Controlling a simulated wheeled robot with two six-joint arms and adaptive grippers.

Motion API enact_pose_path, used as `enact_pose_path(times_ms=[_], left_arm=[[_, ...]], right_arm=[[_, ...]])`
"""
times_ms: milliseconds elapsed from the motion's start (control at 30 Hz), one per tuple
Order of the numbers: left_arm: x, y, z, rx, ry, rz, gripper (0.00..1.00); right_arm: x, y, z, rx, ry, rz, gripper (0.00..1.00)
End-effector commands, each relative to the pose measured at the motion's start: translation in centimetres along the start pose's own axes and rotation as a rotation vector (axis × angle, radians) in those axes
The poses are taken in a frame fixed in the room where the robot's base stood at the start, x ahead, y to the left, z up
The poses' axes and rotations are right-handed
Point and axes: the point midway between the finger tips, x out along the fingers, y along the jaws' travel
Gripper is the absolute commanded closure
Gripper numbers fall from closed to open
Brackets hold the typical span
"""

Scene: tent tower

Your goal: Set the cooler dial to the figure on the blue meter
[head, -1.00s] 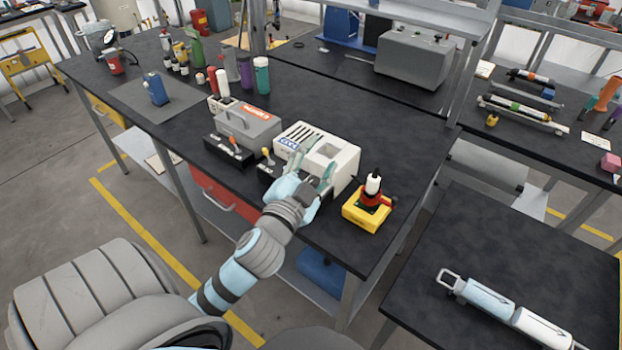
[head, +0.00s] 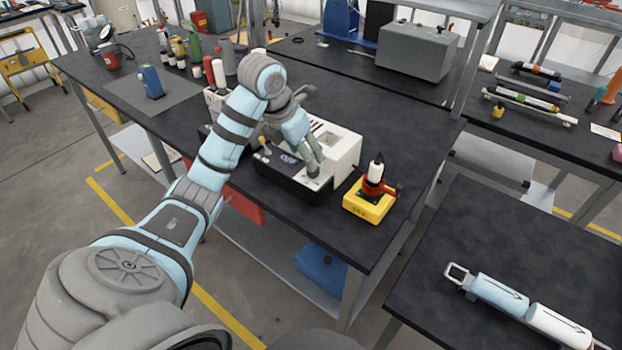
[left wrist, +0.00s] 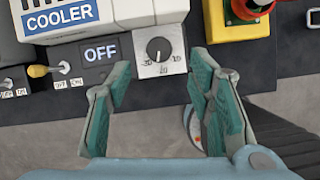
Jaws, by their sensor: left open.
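The white cooler (head: 346,150) stands at the bench's front edge; its COOLER label (left wrist: 62,18) shows in the left wrist view. Its black dial (left wrist: 159,49) sits on a grey plate with small figures around it, hard to read. My right gripper is not in view.
A yellow box with a red-and-black top (head: 370,203) stands right of the cooler. Bottles (head: 219,72) stand behind my left arm. A light-blue and white cylinder with a metal loop (head: 505,298) is over the right table. Bench space behind the cooler is clear.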

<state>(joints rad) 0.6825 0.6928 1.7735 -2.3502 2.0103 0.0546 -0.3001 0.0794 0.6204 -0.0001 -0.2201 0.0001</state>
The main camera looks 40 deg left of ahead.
Motion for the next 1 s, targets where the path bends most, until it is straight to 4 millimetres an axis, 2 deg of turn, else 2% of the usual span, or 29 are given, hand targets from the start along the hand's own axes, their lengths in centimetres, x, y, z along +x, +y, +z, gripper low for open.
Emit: enact_pose_path(times_ms=[33, 133, 300, 567, 867, 1000], left_arm=[[2.5, -0.1, -0.5, -0.001, 0.001, -0.004, 0.53], [4.5, -0.1, -0.4, -0.001, 0.002, -0.002, 0.53], [6.1, -0.1, -0.1, 0.001, 0.001, -0.002, 0.53], [6.3, 0.0, 0.0, 0.002, -0.001, 0.000, 0.53], [6.3, 0.0, -0.1, 0.001, -0.001, 0.000, 1.00], [6.2, 0.0, -0.1, 0.004, -0.001, -0.002, 1.00]], right_arm=[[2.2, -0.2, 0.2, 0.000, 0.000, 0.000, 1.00], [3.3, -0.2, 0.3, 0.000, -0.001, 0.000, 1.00], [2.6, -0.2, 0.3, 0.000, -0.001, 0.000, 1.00], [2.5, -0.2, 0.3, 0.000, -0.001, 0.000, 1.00], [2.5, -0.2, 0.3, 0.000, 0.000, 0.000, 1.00], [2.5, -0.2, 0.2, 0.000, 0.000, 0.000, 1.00]])
